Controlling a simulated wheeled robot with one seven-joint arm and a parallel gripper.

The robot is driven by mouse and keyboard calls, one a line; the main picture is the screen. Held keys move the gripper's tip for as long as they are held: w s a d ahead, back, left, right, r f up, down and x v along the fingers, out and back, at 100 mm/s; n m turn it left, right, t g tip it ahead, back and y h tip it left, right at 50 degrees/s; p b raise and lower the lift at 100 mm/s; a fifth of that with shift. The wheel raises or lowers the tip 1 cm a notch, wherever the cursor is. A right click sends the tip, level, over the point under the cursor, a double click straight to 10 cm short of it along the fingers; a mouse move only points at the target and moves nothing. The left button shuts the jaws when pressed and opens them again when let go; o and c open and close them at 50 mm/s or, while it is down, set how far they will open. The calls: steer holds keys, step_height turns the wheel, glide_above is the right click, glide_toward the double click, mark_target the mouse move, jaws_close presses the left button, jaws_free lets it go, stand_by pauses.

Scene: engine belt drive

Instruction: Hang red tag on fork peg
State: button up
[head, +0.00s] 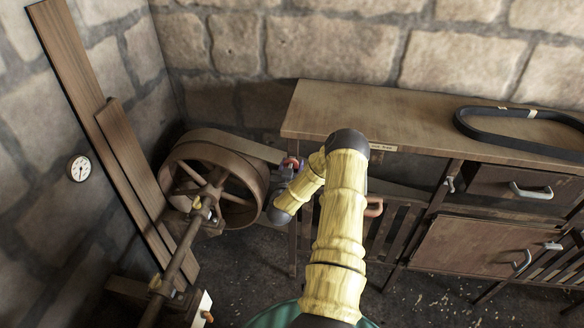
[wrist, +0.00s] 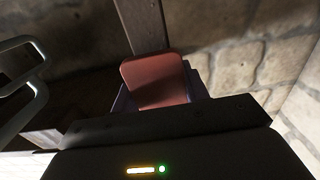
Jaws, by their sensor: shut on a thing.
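The red tag (wrist: 155,80) is held in my gripper (wrist: 158,100) in the wrist view. Its flat face fills the space between the bluish fingers, and its lower part is hidden by the dark gripper body. I cannot make out the fork peg in either view.
A large spoked wheel (head: 214,181) on a shaft (head: 176,259) carries a flat belt (head: 232,143) running to the right. A wooden bench (head: 420,118) holds a black belt loop (head: 520,129). Planks (head: 100,120) lean on the left wall. A pale bent handle (wrist: 40,92) shows in the wrist view.

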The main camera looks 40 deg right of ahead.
stand_by(0.4)
steer(key=o, duration=1)
steer(key=shift+o, duration=0.2)
steer(key=b+v, duration=0.9)
steer(key=v, duration=0.8)
steer(key=shift+s, duration=0.2)
steer(key=shift+a, duration=0.15)
